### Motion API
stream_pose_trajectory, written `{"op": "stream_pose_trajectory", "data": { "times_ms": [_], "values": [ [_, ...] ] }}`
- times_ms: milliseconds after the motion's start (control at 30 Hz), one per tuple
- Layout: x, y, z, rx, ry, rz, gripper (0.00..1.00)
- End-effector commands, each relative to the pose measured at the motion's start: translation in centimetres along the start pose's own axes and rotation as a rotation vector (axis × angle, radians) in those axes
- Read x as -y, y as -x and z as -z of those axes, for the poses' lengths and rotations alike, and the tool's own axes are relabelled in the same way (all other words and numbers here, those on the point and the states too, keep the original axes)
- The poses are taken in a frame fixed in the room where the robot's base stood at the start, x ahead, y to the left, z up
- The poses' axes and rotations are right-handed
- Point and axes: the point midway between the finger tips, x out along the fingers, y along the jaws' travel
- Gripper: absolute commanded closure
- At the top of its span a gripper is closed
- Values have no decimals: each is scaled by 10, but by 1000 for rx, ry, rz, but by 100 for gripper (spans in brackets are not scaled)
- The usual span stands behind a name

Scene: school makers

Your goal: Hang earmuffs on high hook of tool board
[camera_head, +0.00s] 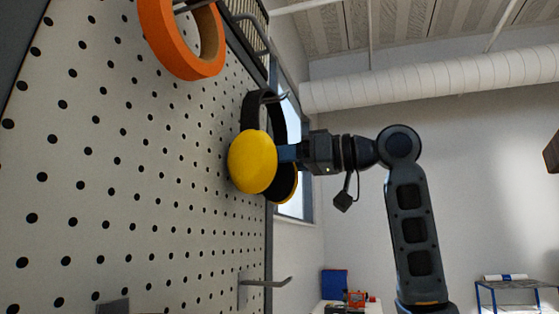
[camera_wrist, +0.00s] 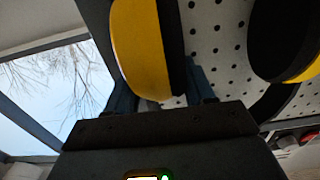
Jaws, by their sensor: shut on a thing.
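The earmuffs have yellow round cups (camera_head: 252,162) and a black headband (camera_head: 262,101). They are in front of the white tool board (camera_head: 110,150), band upward. My gripper (camera_head: 287,153) comes from the right and is shut on one earmuff cup. In the wrist view the near yellow cup (camera_wrist: 140,48) lies between my gripper's fingers (camera_wrist: 160,90), and the other cup (camera_wrist: 285,45) is at the right. A metal hook (camera_head: 284,97) shows at the top of the band; whether the band rests on it I cannot tell. A lower hook (camera_head: 267,283) on the board is empty.
An orange ring (camera_head: 170,42) hangs on a hook at the upper left of the board. A wire basket (camera_head: 250,15) is at the top. A window (camera_head: 292,205) is behind the earmuffs. Blue shelving (camera_head: 515,290) stands far off at the right.

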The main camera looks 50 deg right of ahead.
Motion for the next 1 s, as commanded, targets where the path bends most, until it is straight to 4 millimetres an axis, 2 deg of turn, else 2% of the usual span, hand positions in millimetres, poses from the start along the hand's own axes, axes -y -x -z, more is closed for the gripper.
{"op": "stream_pose_trajectory", "data": {
  "times_ms": [267,300,567,867,1000],
  "values": [
    [0,0,0,-1,0,0,85],
    [0,0,0,-1,0,0,44],
    [0,0,0,0,0,0,19],
    [0,2,-1,0,0,0,17],
    [0,16,-2,0,0,-1,17]
  ]
}}
